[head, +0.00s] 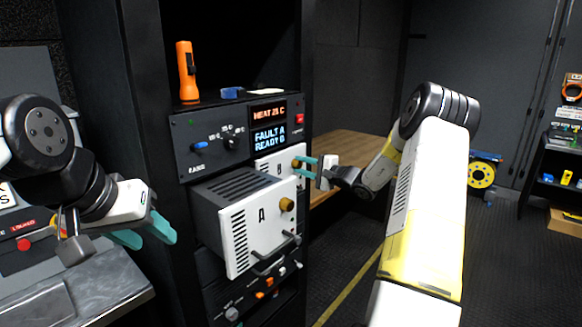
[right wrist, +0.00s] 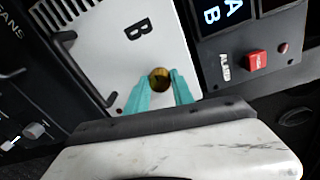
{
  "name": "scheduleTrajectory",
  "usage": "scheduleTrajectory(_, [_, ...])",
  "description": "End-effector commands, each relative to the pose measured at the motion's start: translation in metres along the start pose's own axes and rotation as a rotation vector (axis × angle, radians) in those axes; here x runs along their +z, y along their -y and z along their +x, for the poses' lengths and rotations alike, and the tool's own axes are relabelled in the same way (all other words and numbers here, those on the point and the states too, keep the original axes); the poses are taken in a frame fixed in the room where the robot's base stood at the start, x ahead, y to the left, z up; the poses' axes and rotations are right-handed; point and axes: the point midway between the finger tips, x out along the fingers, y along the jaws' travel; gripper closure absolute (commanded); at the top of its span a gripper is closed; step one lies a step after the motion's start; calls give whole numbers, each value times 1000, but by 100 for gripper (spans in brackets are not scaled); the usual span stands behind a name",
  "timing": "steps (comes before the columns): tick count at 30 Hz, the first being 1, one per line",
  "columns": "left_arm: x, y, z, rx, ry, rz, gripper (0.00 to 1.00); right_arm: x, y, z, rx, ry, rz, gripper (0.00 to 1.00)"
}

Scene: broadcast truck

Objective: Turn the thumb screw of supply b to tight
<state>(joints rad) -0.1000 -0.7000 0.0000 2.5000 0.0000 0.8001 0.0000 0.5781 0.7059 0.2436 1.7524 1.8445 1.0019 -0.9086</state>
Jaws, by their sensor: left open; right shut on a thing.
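Supply B (head: 268,165) is a white-faced unit in the rack, behind supply A (head: 262,219), which sticks out further from the rack. The brass thumb screw of supply B (head: 297,163) is at the upper part of its face; it also shows in the right wrist view (right wrist: 159,78). My right gripper (head: 305,163) has its teal fingers shut on this screw, one finger on each side. My left gripper (head: 150,236) is open and empty, left of the rack. The screw's tightness cannot be told.
The display (head: 268,126) reads "HEAT 21 C, FAULT A, READY B". A red button (head: 299,119) sits right of it. An orange flashlight (head: 187,72) stands on the rack top. Supply A's brass screw (head: 287,204) and handle protrude near my right gripper. A wooden table (head: 345,150) stands behind.

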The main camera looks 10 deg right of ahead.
Motion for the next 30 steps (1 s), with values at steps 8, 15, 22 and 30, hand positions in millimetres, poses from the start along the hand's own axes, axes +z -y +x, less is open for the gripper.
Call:
scheduleTrajectory(8, [0, 0, 0, 0, 0, 0, 54, -2, 0, -1, 9, 7, 262, 100])
scheduleTrajectory(15, [0, 0, 0, 0, 0, 0, 54, -2, 0, -1, 16, 15, 491, 100])
scheduleTrajectory(22, [0, 0, 0, 0, 0, 0, 54, -3, 0, -1, 23, 23, 710, 100])
scheduleTrajectory(30, [0, 0, 0, 0, 0, 0, 54, -3, 1, -1, 30, 32, 966, 100])
